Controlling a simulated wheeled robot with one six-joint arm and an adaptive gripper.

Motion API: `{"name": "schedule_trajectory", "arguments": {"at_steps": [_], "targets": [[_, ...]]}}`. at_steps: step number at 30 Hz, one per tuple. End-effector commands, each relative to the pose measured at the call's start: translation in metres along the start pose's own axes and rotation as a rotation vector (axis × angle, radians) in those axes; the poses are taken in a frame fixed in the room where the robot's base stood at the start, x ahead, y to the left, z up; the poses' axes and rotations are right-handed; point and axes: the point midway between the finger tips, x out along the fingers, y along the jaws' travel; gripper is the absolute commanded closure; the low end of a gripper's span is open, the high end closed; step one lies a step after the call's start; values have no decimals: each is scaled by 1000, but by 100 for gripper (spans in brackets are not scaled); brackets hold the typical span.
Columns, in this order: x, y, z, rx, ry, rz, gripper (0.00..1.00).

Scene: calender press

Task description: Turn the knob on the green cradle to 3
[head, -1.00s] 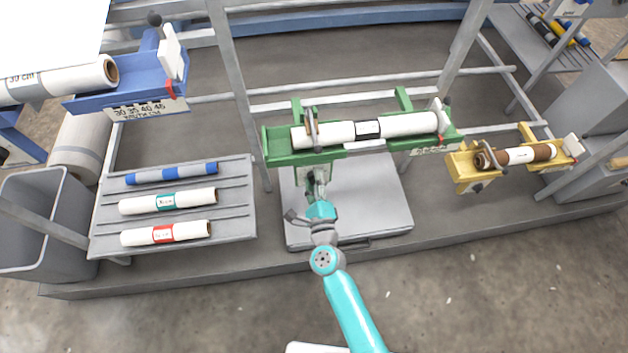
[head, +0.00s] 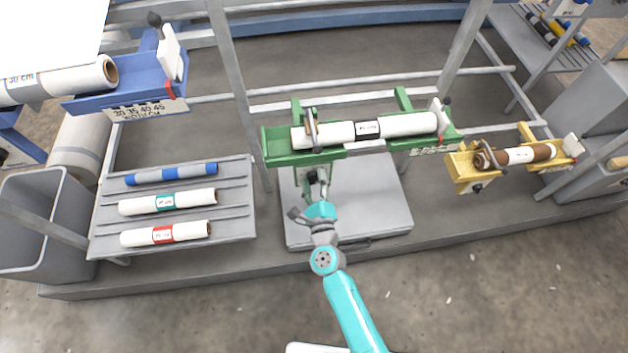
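The green cradle (head: 290,158) stands in the middle and carries a white roll with a black-edged label (head: 395,125). A small pale plate (head: 304,184) hangs on its front at the left. My gripper (head: 313,182) is at this plate, just below the cradle's front edge. The knob is not distinguishable; my gripper covers that spot. The fingers are dark and small here, so I cannot tell whether they are open or shut, or touching the knob. No dial numbers are readable.
A grey platform (head: 385,205) lies below the cradle. A grey rack (head: 105,225) with several rolls is at the left, beside a grey bin (head: 70,205). A blue cradle (head: 128,82) is at upper left. A yellow cradle (head: 463,172) with a brown roll is at right.

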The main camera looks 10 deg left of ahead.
Motion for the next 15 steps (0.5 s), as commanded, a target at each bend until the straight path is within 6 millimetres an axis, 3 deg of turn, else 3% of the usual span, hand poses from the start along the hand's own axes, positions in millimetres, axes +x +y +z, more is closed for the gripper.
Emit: {"name": "schedule_trajectory", "arguments": {"at_steps": [10, 15], "targets": [[-2, 0, 0, -1, -1, 0, 32], [-18, 0, 0, -1, 0, 1, 32]]}}
